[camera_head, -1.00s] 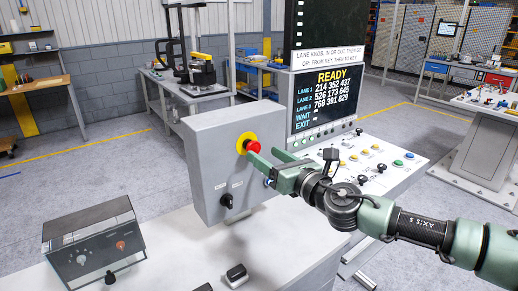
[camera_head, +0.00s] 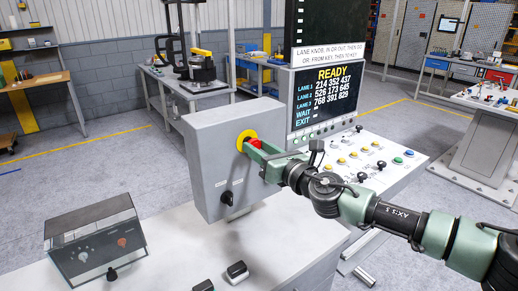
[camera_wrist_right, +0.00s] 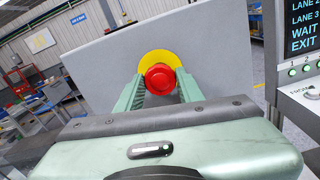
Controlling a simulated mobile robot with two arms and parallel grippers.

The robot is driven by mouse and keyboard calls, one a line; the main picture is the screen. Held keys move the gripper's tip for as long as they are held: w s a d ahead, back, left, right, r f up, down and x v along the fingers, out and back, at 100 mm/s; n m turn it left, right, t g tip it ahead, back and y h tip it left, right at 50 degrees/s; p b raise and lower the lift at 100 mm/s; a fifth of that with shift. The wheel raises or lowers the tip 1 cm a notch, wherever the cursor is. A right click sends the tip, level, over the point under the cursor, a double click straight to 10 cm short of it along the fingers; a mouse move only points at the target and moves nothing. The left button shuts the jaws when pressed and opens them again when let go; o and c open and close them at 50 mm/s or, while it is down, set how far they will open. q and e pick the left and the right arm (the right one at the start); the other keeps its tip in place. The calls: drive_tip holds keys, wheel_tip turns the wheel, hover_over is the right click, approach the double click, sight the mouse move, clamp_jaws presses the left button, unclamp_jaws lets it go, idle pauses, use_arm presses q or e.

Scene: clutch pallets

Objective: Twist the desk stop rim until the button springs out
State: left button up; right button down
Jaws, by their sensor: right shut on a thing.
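The red stop button (camera_head: 254,142) sits on a yellow round plate (camera_head: 242,139) on the face of the upright grey box (camera_head: 207,150). My right gripper (camera_head: 252,147) reaches it from the right and is shut on the button's rim. In the right wrist view the red button (camera_wrist_right: 160,78) faces me, with one green finger on each side and the yellow plate (camera_wrist_right: 157,59) behind. The fingers partly hide the button's sides. My left gripper is not in view.
A black knob (camera_head: 227,198) is low on the same box. A display screen (camera_head: 325,98) and a sloped panel of buttons (camera_head: 365,160) stand to the right. A small control box (camera_head: 95,240) is at front left. Black switches (camera_head: 237,272) lie at the front edge.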

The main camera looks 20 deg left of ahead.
drive_tip(key=shift+m, duration=0.3)
drive_tip(key=m+p, duration=0.2)
drive_tip(key=m, duration=0.1)
drive_tip(key=shift+r, duration=0.1)
drive_tip(key=shift+m+p, duration=0.9)
drive_tip(key=shift+m, duration=1)
drive_tip(key=c, duration=0.9)
unclamp_jaws()
drive_tip(key=shift+w, duration=0.1)
drive_tip(key=shift+d, duration=0.1)
